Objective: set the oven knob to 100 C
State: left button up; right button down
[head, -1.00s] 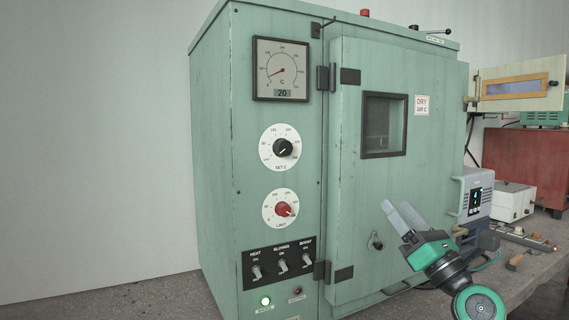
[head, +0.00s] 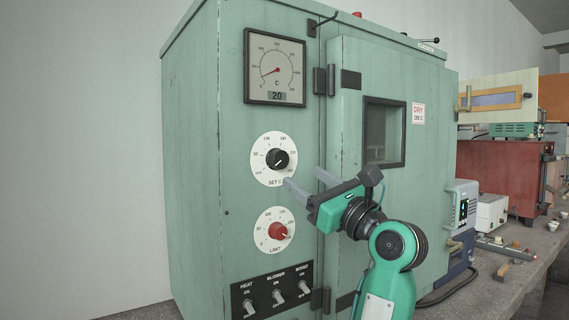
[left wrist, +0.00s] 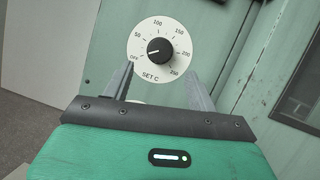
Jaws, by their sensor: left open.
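The oven knob is the black SET C knob (head: 278,159) on its white dial, on the green oven's front panel. In the left wrist view the knob (left wrist: 160,51) has a white mark pointing left, close to OFF. The 100 mark stands at the top of the dial. My left gripper (head: 304,178) is open and empty, just right of and below the dial in the head view. In the left wrist view its fingers (left wrist: 160,75) reach toward the dial, with the knob centred beyond and between their tips. I see no contact. My right gripper is not in view.
The red LIMIT knob (head: 278,231) sits below the SET C dial, and several switches (head: 277,296) below that. The gauge (head: 275,70) above shows 20. The oven door (head: 425,170) is shut, right of the panel. Other equipment stands on the bench at right.

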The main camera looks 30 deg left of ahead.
aim_at(282, 162)
pick_arm(q)
jog(key=x, duration=0.7)
jog(key=shift+a+r, duration=0.1)
jog(key=shift+a, duration=0.05)
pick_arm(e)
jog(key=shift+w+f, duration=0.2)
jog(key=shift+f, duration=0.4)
pick_arm(q)
jog(key=c, duration=1)
jog(key=shift+p, duration=0.3)
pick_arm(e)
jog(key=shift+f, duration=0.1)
